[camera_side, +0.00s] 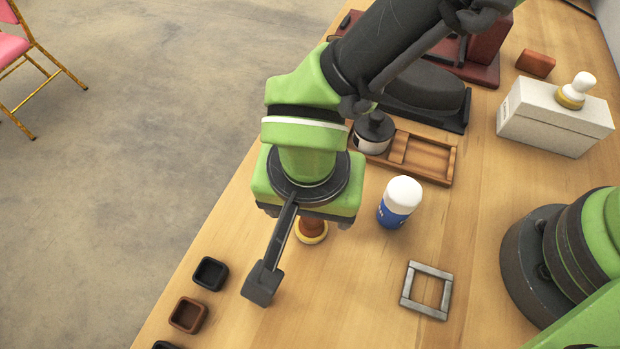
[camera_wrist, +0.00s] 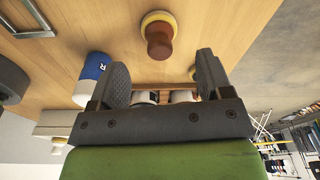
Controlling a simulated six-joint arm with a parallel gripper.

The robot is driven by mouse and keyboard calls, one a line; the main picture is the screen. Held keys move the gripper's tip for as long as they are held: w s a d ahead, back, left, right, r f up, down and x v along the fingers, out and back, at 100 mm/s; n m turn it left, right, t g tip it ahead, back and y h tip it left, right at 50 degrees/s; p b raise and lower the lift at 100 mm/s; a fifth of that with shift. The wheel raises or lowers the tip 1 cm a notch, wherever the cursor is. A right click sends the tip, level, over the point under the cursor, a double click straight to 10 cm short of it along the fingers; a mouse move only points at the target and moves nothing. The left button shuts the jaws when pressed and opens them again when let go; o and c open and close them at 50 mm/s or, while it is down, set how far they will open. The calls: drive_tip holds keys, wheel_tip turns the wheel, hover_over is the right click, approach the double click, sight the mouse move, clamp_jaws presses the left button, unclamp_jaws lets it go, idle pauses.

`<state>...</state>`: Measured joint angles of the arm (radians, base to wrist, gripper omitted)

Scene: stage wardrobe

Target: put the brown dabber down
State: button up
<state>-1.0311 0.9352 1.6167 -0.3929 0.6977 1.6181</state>
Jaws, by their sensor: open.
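The brown dabber (camera_side: 312,228) stands upright on the wooden table, a brown handle on a yellow and white base, partly hidden under my gripper (camera_side: 306,208) in the side view. In the wrist view the dabber (camera_wrist: 159,40) stands clear beyond the fingertips, with bare table around its base. My gripper (camera_wrist: 163,65) is open there, its two dark fingers wide apart with nothing held between them. The dabber shows no contact with either finger. The fingers are mostly hidden in the side view.
A blue bottle with white cap (camera_side: 399,203) stands right of my gripper. A grey square frame (camera_side: 427,290) lies near the front. Small square cups, black (camera_side: 210,273) and brown (camera_side: 188,315), line the left edge. A wooden tray (camera_side: 438,166) is behind; a white-topped dabber (camera_side: 575,90) is on a white box (camera_side: 545,120).

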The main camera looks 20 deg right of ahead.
sight(310, 232)
wheel_tip(310, 232, up, 6)
drive_tip(key=shift+s+a, duration=0.2)
drive_tip(key=shift+s, duration=0.15)
drive_tip(key=shift+r, duration=0.15)
drive_tip(key=w+d+r+t+y, duration=0.15)
drive_tip(key=w+d+r, duration=0.25)
drive_tip(key=d+r, duration=0.9)
drive_tip(key=s+d+r+n+t, duration=0.1)
drive_tip(key=s+d+r+t, duration=0.1)
drive_tip(key=s+d, duration=0.2)
drive_tip(key=s+d+r+n+t+y, duration=0.1)
drive_tip(key=s+d, duration=0.4)
drive_tip(key=d, duration=0.5)
wheel_tip(310, 232, up, 2)
drive_tip(key=shift+r+n+t, duration=0.2)
drive_tip(key=shift+n+t, duration=0.2)
drive_tip(key=shift+t, duration=0.35)
